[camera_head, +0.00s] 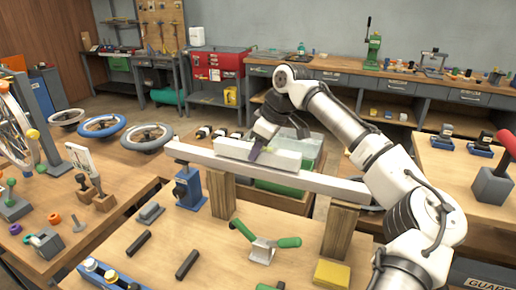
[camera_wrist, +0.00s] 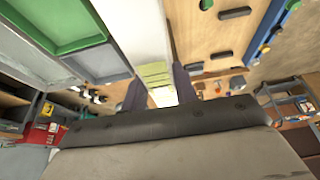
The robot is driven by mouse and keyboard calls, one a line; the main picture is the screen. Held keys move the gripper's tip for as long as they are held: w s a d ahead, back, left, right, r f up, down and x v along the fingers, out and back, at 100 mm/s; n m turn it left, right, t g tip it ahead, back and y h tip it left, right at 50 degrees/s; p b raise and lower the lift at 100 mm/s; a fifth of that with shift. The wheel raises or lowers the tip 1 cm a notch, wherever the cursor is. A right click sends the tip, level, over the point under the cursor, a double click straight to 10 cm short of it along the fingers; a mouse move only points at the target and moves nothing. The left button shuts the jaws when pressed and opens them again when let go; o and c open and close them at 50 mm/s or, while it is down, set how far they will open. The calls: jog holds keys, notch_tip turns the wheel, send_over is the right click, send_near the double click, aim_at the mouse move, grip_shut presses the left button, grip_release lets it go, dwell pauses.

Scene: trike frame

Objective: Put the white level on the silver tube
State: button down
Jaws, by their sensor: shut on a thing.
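The white level (camera_head: 284,159) is a pale block in the head view. My gripper (camera_head: 257,150) is shut on it near its middle, reaching down from above. The level lies lengthwise along the silver tube (camera_head: 325,184), over its middle-left part. Its underside is close to the tube's top, and I cannot tell whether they touch. The tube is a long pale bar resting across two wooden posts. In the wrist view, my two dark fingers (camera_wrist: 160,92) flank a pale piece with yellow-green patches. The far side of the level is hidden.
Spoked wheels (camera_head: 103,125) are at the left.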

jog(key=shift+f, duration=0.4)
jog(key=c, duration=1)
grip_release()
jog(key=b+v, duration=0.1)
jog(key=v, duration=1.2)
jog(key=shift+d+r+b, duration=0.25)
jog(key=shift+r+b, duration=0.05)
jog(key=shift+b, duration=0.05)
